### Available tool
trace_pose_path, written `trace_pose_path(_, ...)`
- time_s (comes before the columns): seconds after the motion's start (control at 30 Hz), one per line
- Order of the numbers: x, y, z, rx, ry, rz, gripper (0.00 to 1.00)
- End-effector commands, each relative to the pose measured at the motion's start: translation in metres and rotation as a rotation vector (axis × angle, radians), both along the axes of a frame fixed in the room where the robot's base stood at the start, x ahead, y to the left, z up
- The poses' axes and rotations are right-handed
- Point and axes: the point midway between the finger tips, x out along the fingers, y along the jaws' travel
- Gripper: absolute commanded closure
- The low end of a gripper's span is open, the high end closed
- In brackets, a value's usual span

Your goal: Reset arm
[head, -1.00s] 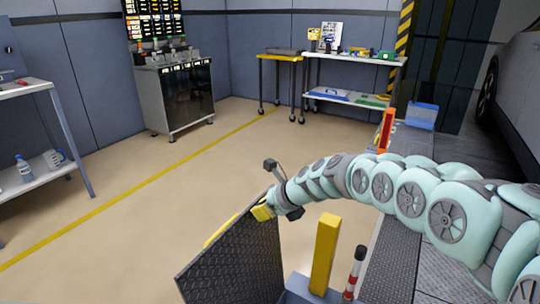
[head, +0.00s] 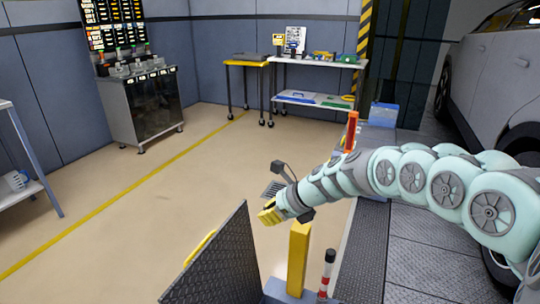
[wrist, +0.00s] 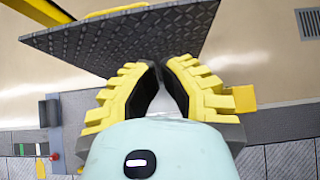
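My gripper (head: 268,214) is at the end of my pale green arm, left of the yellow post, near the upper right corner of the dark tread-plate panel (head: 222,262). In the wrist view my gripper (wrist: 158,66) shows two ribbed yellow fingers with dark pads. The panel (wrist: 110,40) also shows in the wrist view, beyond the fingertips. In the head view a strip of floor shows between gripper and panel; I cannot tell the exact distance.
A yellow post (head: 298,258) and a red-and-white post (head: 327,272) stand beside the panel. A car (head: 490,75) is at the right. A dark cabinet (head: 142,103) and a white workbench (head: 315,63) stand at the back. The floor (head: 140,225) on the left is clear.

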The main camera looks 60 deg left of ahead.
Motion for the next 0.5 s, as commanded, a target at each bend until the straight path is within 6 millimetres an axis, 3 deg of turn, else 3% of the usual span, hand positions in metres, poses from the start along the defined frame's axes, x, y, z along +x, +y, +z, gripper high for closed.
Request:
trace_pose_path(0.37, 0.002, -0.004, 0.005, -0.001, 0.001, -0.001, 1.00)
trace_pose_path(0.5, 0.014, 0.005, 0.014, 0.044, -0.027, -0.028, 1.00)
